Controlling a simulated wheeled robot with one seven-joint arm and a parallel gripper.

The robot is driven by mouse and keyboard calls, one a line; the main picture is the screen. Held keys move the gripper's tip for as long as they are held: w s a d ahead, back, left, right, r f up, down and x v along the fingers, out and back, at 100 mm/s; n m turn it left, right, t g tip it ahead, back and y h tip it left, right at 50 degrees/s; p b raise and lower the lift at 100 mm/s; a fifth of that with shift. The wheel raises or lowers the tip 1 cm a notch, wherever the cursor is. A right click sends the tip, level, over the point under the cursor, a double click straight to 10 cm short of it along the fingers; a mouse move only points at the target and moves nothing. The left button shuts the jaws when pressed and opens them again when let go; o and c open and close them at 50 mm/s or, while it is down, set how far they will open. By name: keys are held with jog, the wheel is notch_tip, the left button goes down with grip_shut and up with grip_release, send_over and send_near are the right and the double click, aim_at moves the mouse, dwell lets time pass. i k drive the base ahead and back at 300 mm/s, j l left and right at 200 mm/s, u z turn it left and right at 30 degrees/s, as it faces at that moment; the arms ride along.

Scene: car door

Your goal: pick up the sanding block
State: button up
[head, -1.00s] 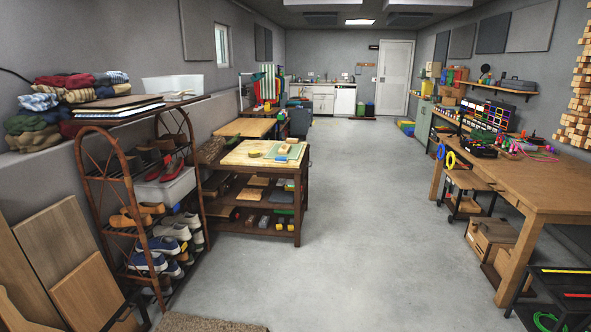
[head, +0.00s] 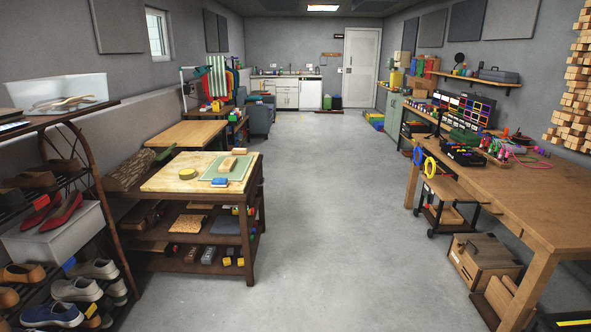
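A wooden work table (head: 160,184) stands at the left with a green mat (head: 211,171) on its top. A tan block (head: 228,164) lies on the mat, with a smaller light wooden piece (head: 239,151) just behind it. A small blue block (head: 220,182) lies at the mat's front edge. A round yellow thing (head: 187,173) lies to the left of the mat. The sanding block may be one of these, but they are too small to tell which. The table is some way ahead of me. My gripper is not in view.
A shoe rack (head: 92,168) stands close at the left. A long wooden workbench (head: 500,185) lines the right side, with a wooden crate (head: 483,262) on the floor below. The grey floor (head: 320,220) between is clear back to the white door (head: 361,65).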

aim_at(239, 150)
jog(key=i, duration=2.45)
jog(key=i+l+u, duration=0.1)
jog(key=i, duration=1.15)
jog(key=i+l+u, duration=0.1)
jog(key=i+u, duration=0.3)
jog(key=i+l+u, duration=0.2)
jog(key=i+u, duration=0.25)
jog(key=i+l+u, duration=0.6)
jog(key=l+u, duration=0.2)
jog(key=i+l+u, duration=0.2)
jog(key=l+u, duration=0.2)
jog(key=i+l+u, duration=0.1)
jog(key=l+u, duration=0.35)
jog(key=l, duration=0.2)
jog(key=l+u, duration=0.4)
jog(key=l, duration=0.2)
jog(key=l+u, duration=0.4)
jog(key=l, duration=0.25)
jog(key=k+l+u, duration=0.1)
jog(key=l, duration=0.25)
